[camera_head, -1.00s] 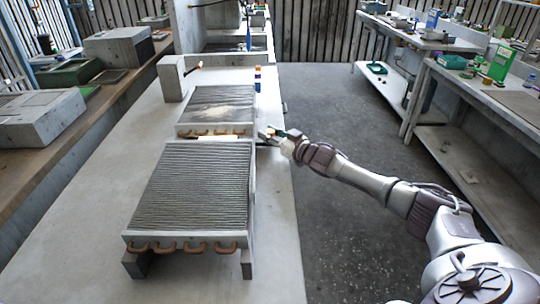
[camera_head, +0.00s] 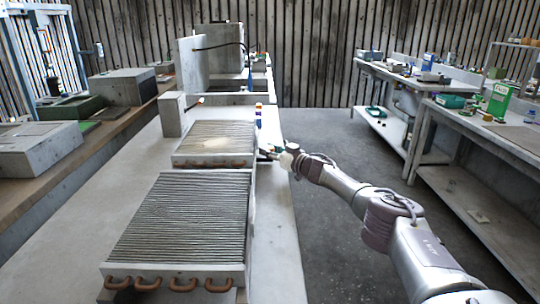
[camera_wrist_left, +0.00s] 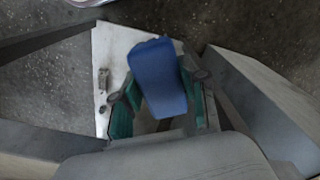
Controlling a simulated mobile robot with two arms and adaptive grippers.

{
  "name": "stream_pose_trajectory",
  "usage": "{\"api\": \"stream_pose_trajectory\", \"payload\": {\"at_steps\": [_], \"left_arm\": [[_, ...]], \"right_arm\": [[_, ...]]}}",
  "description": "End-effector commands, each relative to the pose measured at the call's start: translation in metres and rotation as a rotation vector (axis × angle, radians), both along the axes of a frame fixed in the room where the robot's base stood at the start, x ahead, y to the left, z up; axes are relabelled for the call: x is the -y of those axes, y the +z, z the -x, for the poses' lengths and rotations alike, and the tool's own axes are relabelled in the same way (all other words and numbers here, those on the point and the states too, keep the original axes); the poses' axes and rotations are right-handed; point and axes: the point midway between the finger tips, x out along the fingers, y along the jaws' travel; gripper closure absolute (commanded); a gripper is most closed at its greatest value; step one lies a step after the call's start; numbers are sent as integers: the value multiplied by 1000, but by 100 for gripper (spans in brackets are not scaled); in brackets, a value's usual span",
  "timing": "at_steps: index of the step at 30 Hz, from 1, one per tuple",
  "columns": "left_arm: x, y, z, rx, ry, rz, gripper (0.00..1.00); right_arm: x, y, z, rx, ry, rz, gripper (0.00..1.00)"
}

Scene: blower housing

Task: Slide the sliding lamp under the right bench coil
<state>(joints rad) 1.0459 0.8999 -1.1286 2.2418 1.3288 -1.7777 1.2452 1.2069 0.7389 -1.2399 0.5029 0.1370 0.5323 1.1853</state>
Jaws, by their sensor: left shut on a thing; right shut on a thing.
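Two finned coils stand on the long bench: a near one (camera_head: 185,220) with copper bends along its front and a smaller far one (camera_head: 215,138) with a pale lit patch on top. I cannot tell which is the right bench coil. My right gripper (camera_head: 268,153) is low at the far coil's right side, by the gap between the coils. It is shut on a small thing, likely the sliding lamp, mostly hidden. My left gripper (camera_wrist_left: 162,108) shows in the left wrist view, its teal fingers shut on a blue block-like piece (camera_wrist_left: 160,75). It is outside the head view.
The bench top (camera_head: 278,235) is bare along its right edge. A grey block (camera_head: 172,115) and a small bottle (camera_head: 258,116) stand beyond the coils. A floor aisle separates this bench from cluttered workbenches (camera_head: 485,130) at the right.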

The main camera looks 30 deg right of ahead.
Motion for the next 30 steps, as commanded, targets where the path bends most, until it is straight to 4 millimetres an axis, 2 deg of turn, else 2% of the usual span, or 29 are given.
{"api": "stream_pose_trajectory", "payload": {"at_steps": [11, 12, 14, 24, 30], "left_arm": [[0, 0, 0, 0, 0, 0, 90], [0, 0, 0, 0, 0, 0, 90], [0, 0, 0, 0, 0, 0, 90], [0, 0, 0, 0, 0, 0, 90], [0, 0, 0, 0, 0, 0, 90]], "right_arm": [[3, 4, -1, 3, -9, 0, 100], [4, 4, -1, 4, -9, 0, 65], [4, 4, -1, 4, -10, 0, 55], [3, 2, 0, 2, -5, 0, 55], [7, 0, 11, 1, -6, -2, 55]]}}
